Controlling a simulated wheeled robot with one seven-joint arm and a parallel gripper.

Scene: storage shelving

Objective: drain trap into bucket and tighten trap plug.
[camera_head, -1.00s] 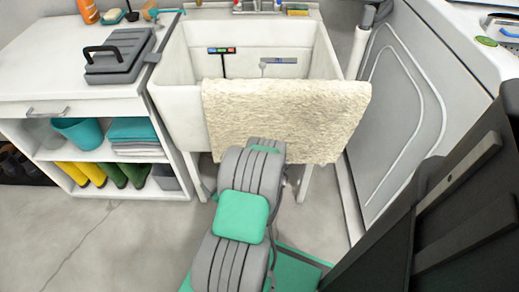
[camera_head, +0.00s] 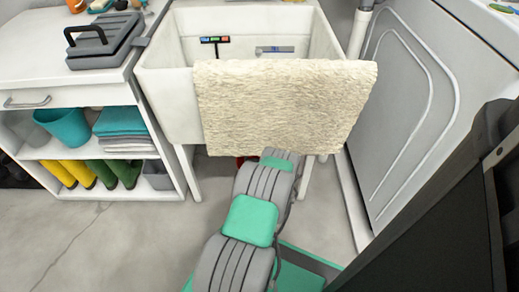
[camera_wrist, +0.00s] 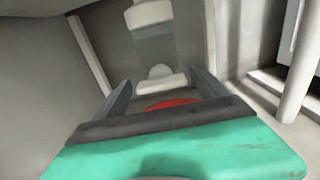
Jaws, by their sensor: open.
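In the wrist view my gripper (camera_wrist: 160,77) is open, with its two dark fingers apart and nothing held between them. A red rounded thing (camera_wrist: 170,104) shows low between the fingers; I cannot tell if it is the bucket. Beyond the fingertips is a pale and grey upright piece (camera_wrist: 156,48) with white ends, perhaps part of the trap; no plug can be made out. In the head view my arm reaches under the sink (camera_head: 165,100), and a bit of red (camera_head: 243,160) shows beside it. My fingers are hidden there.
A cream towel (camera_head: 280,105) hangs over the sink front and hides the space below. White sink legs (camera_head: 189,172) stand either side of my arm. A cabinet (camera_head: 85,95) with boots and towels is left, a white appliance (camera_head: 420,110) right. Floor at left is clear.

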